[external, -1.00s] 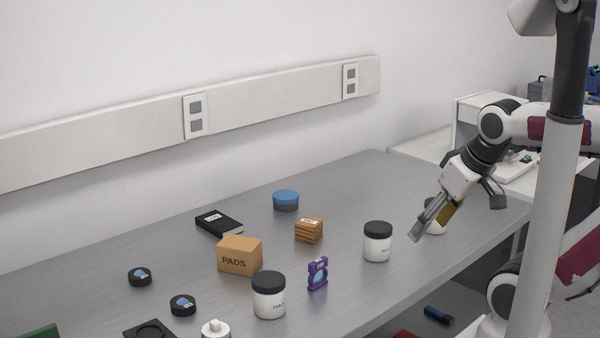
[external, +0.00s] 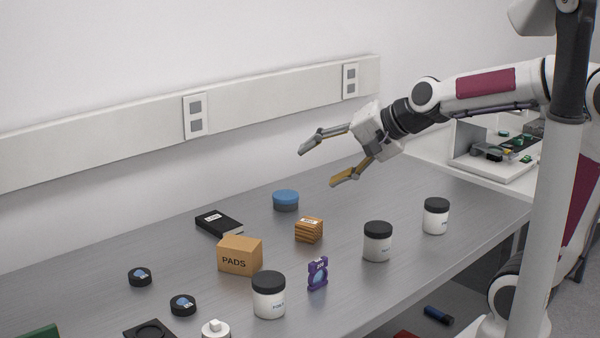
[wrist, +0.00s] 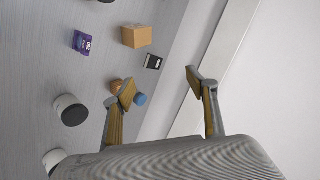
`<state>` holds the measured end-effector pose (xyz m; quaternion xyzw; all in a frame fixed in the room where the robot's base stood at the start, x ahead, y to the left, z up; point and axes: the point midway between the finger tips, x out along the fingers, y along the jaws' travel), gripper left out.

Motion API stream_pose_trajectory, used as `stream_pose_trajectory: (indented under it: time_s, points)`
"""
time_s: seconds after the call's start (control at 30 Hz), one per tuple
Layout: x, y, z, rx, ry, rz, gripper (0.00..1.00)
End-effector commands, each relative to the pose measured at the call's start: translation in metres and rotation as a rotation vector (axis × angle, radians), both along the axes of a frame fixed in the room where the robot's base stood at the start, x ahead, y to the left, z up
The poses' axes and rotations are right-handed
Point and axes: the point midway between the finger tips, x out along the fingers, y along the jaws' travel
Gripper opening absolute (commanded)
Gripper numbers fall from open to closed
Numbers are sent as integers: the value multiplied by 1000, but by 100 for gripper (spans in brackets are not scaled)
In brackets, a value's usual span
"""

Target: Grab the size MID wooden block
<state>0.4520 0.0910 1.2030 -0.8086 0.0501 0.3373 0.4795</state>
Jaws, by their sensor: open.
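A small orange-brown, wood-coloured block with ridged sides (external: 309,231) stands mid-table in the external view. It has a white label on top, too small to read. In the wrist view the block (wrist: 117,86) shows beside my left-hand finger, which hides part of it. My gripper (external: 319,167) is open and empty, its fingers spread wide, in the air above and behind the block near the wall side. The gripper (wrist: 160,86) also shows open in the wrist view. I see no other clearly wooden block.
Close around the block are a blue round tub (external: 286,200), a PADS box (external: 240,255), a black book (external: 219,224), a purple holder (external: 317,273) and a white jar (external: 377,243). More jars stand at the right (external: 436,217) and front (external: 269,296). The back right of the table is clear.

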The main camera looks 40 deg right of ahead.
Motion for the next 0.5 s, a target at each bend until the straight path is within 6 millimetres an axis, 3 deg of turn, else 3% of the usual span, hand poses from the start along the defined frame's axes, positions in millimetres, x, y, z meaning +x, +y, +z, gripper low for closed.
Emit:
stream_pose_trajectory:
  time_s: [0.2,0.5]
  points:
    - [60,10,16,259,-35,-200,58]
    - [134,10,23,611,-77,-492,58]
